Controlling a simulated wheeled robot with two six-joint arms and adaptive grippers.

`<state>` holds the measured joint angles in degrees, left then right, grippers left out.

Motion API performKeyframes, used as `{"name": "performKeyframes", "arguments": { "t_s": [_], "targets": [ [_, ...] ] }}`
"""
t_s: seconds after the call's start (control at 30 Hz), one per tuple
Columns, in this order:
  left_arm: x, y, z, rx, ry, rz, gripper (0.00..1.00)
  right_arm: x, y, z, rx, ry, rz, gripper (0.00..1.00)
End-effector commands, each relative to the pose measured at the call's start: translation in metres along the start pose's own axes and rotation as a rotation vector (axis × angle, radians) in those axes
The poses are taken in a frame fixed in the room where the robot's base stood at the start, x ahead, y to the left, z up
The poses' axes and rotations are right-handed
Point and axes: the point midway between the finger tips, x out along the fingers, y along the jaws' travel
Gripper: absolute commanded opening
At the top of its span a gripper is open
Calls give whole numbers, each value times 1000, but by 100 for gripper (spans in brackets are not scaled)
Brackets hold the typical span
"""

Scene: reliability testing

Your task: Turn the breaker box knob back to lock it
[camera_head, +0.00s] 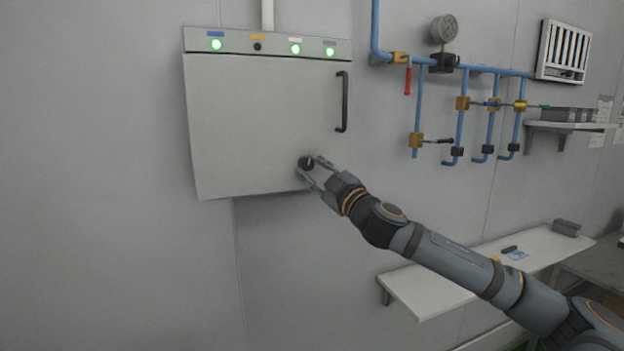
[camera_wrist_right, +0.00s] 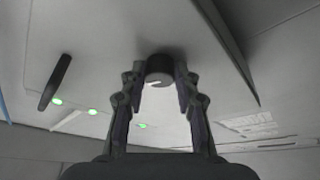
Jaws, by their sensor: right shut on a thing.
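The breaker box (camera_head: 260,120) is a grey cabinet on the wall with a closed door. Its black round knob (camera_head: 306,162) sits low on the door, right of the middle. My right gripper (camera_head: 310,168) reaches the knob from the lower right, with a finger on each side. In the right wrist view, my right gripper (camera_wrist_right: 160,95) is shut on the knob (camera_wrist_right: 160,69), which has a white mark on its front. The black door handle (camera_head: 342,102) also shows in the wrist view (camera_wrist_right: 54,82). My left gripper is not in view.
Green lights (camera_head: 295,49) line the top of the box. Blue pipes (camera_head: 460,125) with valves and a gauge (camera_head: 444,28) are on the wall to the right. A white shelf (camera_head: 420,290) lies below my right arm. The wall left of the box is bare.

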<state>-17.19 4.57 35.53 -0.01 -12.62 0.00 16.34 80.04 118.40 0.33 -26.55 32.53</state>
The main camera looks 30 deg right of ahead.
Motion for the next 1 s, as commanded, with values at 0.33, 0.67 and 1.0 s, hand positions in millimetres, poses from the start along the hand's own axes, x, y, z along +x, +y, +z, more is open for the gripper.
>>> {"name": "performKeyframes", "arguments": {
  "t_s": [0.33,0.67,1.0],
  "targets": [
    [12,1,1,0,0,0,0,0,2,0,-212,4,-86,0],
    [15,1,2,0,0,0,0,0,4,0,-292,7,-120,0],
    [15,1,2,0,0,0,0,0,4,0,-301,7,-124,0]
  ]
}}
